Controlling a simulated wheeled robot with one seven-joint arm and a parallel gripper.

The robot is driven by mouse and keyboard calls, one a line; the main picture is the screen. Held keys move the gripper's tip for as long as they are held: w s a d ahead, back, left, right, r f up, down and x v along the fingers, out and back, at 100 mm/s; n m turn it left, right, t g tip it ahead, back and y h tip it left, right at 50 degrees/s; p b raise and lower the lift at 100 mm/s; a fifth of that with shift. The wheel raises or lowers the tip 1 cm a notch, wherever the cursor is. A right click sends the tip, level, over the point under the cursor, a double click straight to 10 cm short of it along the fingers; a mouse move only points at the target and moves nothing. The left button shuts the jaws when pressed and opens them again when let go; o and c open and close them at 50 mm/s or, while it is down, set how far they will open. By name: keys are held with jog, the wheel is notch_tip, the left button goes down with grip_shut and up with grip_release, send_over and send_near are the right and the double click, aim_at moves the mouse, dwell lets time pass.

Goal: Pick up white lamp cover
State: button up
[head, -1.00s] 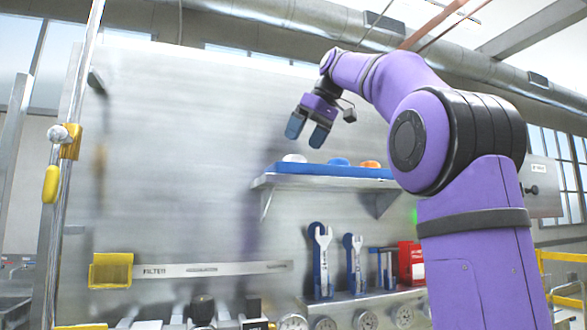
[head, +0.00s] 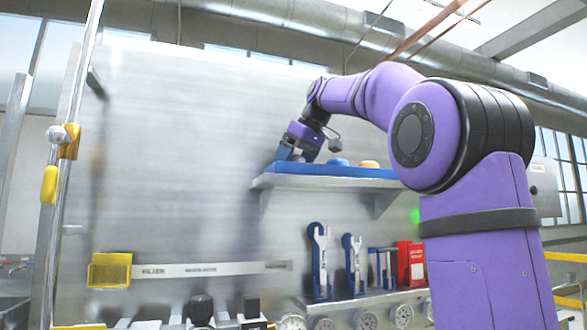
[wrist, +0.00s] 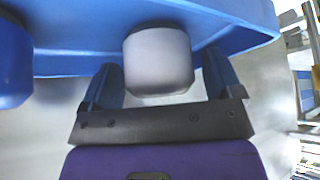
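The white lamp cover (wrist: 158,62) is a rounded, pale cap on the blue tray (wrist: 75,60) in the wrist view. My gripper (head: 297,157) has come down to the left end of the tray on the wall shelf. In the wrist view one blue finger is on each side of the white cover, with small gaps visible, so the gripper looks open around it. In the head view the fingers mostly hide the white cover. Its underside on the tray is hidden.
A blue cap (head: 338,162) and an orange cap (head: 369,164) sit to the right on the tray. The metal shelf (head: 330,183) is fixed to a steel panel (head: 190,130). Wrenches (head: 320,260) and a red box (head: 410,262) stand below.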

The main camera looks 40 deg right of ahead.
jog(key=c, duration=0.7)
jog(key=shift+c, duration=0.2)
jog(key=shift+r, duration=0.15)
